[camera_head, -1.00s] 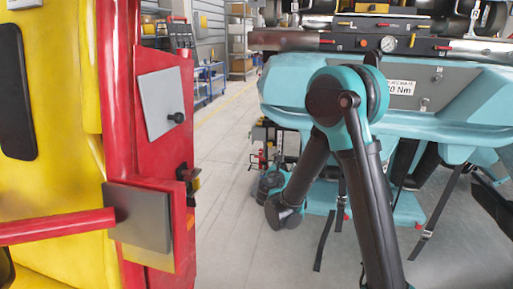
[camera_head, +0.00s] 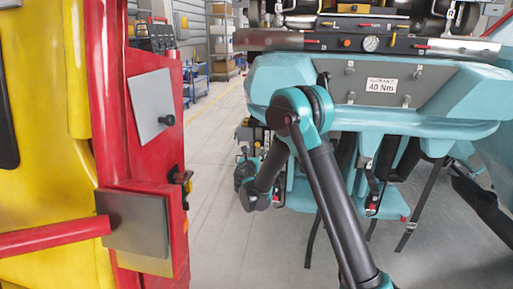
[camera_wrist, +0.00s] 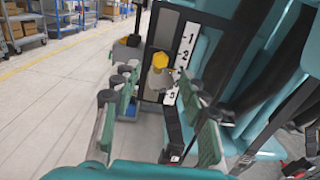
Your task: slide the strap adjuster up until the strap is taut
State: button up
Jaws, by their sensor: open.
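The numbered scale (camera_wrist: 186,52) is a white strip with black digits on a dark upright panel in the wrist view. A yellow knob (camera_wrist: 160,60) with a grey metal part under it sits beside the scale; I cannot tell for sure whether this is the strap adjuster. In the head view the strap and buckle (camera_head: 372,195) hang under the teal seat unit; my fingers are unclear there.
The teal unit (camera_head: 460,115) with its "40 Nm" label (camera_head: 382,85) stands on the right. A red and yellow frame (camera_head: 140,130) with grey plates rises close on the left. Other black straps (camera_head: 420,210) hang at the right. Grey floor (camera_head: 215,130) lies open between.

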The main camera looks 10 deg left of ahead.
aim_at(257, 144)
jog(key=w, duration=0.6)
jog(key=shift+d, duration=0.15)
grip_shut()
